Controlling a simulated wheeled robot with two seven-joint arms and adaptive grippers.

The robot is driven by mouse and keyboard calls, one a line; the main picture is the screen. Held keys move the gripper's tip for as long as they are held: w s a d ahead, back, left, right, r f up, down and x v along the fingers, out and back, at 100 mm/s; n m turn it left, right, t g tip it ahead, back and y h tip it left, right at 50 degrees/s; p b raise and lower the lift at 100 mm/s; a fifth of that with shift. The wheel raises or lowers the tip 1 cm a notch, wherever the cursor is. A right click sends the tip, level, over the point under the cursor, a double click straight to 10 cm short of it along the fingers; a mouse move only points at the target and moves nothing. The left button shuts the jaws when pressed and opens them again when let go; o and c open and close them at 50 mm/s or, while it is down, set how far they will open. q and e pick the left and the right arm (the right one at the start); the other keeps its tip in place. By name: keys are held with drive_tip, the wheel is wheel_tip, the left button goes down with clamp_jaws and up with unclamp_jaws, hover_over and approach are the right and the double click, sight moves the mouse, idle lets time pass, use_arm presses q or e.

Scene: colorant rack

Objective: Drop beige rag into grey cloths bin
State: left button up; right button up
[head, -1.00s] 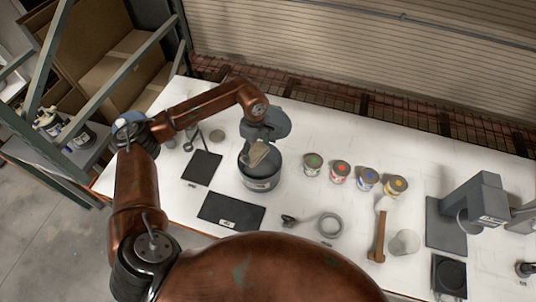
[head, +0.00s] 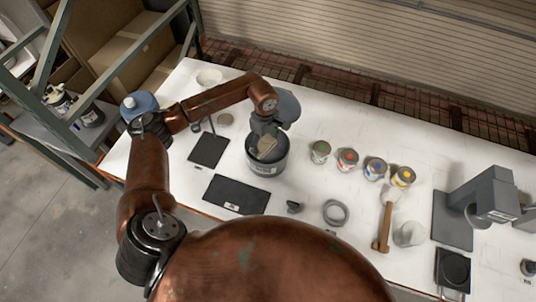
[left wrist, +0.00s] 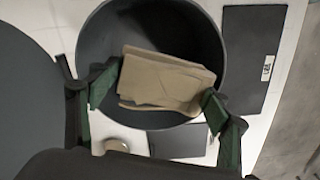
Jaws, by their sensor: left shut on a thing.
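The beige rag (head: 267,146) is folded and sits at the mouth of the grey cloths bin (head: 265,169), a round dark bucket with a pale label on the white bench. My left gripper (head: 265,134) reaches over the bin from above and is shut on the rag. In the left wrist view the rag (left wrist: 165,82) lies between the two green fingertips, with the bin's round rim (left wrist: 222,50) around most of it. How deep the rag sits below the rim is hard to tell. My right gripper is not in view.
Several paint cans (head: 347,159) stand right of the bin. Dark flat mats (head: 236,194) lie in front and to the left. A tape roll (head: 335,212), a wooden-handled tool (head: 383,228) and a grey machine (head: 484,197) stand further right. A metal shelf frame rises at left.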

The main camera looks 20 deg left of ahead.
use_arm(q)
drive_tip(key=o, duration=0.7)
drive_tip(key=shift+s+r, duration=0.2)
drive_tip(key=shift+s, duration=0.25)
drive_tip(key=shift+o, duration=1.1)
drive_tip(key=shift+s+r, duration=0.1)
drive_tip(key=shift+s, duration=0.1)
drive_tip(key=o, duration=0.4)
drive_tip(key=shift+w+f, duration=0.25)
drive_tip(key=shift+w, duration=0.3)
drive_tip(key=shift+s+r, duration=0.15)
drive_tip(key=shift+s, duration=0.15)
drive_tip(key=shift+w+r, duration=0.1)
drive_tip(key=shift+r, duration=0.15)
wheel_tip(320, 180, up, 12)
drive_tip(key=shift+f, duration=0.25)
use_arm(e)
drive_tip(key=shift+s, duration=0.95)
